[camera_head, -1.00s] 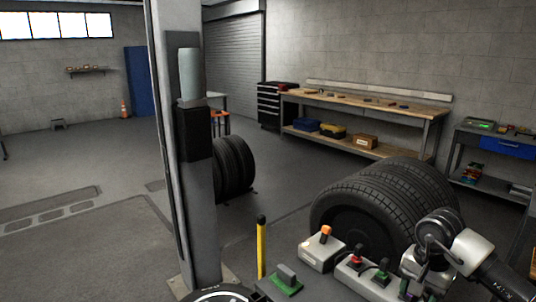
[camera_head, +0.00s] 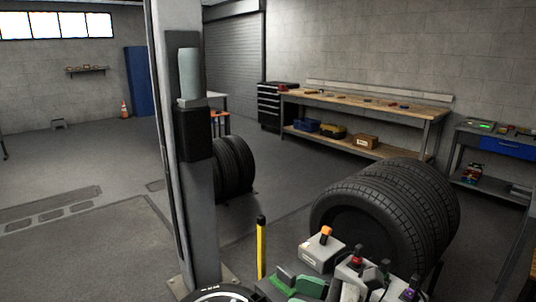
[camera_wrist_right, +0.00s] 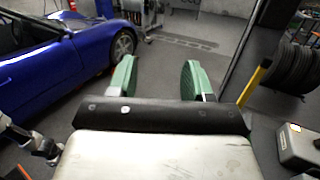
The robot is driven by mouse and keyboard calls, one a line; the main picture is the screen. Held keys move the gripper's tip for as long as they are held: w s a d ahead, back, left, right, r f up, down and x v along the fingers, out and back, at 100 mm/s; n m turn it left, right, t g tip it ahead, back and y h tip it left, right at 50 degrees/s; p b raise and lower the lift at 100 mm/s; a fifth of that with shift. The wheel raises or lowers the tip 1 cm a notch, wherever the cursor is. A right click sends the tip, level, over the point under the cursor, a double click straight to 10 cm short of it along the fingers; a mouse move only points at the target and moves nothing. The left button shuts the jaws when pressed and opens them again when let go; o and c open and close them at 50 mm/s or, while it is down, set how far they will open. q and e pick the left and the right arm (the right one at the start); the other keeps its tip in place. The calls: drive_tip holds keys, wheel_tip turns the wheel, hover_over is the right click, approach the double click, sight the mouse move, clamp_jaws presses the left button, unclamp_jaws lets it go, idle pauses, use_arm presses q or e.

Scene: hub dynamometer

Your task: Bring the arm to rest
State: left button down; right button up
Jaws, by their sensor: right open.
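My right gripper (camera_wrist_right: 157,78) is open in the right wrist view, with its two green fingertip pads wide apart and nothing between them. In the head view the green pads of my right gripper (camera_head: 298,284) show at the bottom edge, left of the control boxes. A grey control box (camera_head: 315,260) with an orange knob stands just right of the pads; it also shows in the right wrist view (camera_wrist_right: 303,150). Beside it is a box with a red knob (camera_head: 357,260), partly hidden. My left gripper is not seen.
A yellow post (camera_head: 261,248) stands left of the boxes, near a grey column (camera_head: 200,225). A workbench (camera_head: 365,104) lines the back wall. A blue car (camera_wrist_right: 45,65) is left in the wrist view. Floor between is open.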

drive_tip(key=d+f+m+t+h, duration=0.2)
drive_tip(key=d+m+t+h, duration=0.5)
drive_tip(key=m, duration=0.9)
drive_tip(key=d+f+m+t+h, duration=0.4)
drive_tip(key=m+h, duration=0.5)
drive_tip(key=m, duration=0.7)
drive_tip(key=s+d+f+m+g+h, duration=0.3)
drive_tip(key=s+f+m+g, duration=0.1)
drive_tip(key=s+f+m, duration=0.25)
drive_tip(key=s+f+m+g+y, duration=0.1)
drive_tip(key=s+f+m+g, duration=0.35)
drive_tip(key=s, duration=0.35)
drive_tip(key=s+f+m+g, duration=0.4)
drive_tip(key=s+g, duration=0.2)
drive_tip(key=s, duration=0.2)
wheel_tip(320, 180, down, 26)
drive_tip(key=s+f+g, duration=0.1)
drive_tip(key=s+d+f+g, duration=0.1)
drive_tip(key=s+d+f, duration=0.2)
drive_tip(key=s+f, duration=1.2)
drive_tip(key=shift+s+f, duration=0.25)
drive_tip(key=shift+s, duration=0.45)
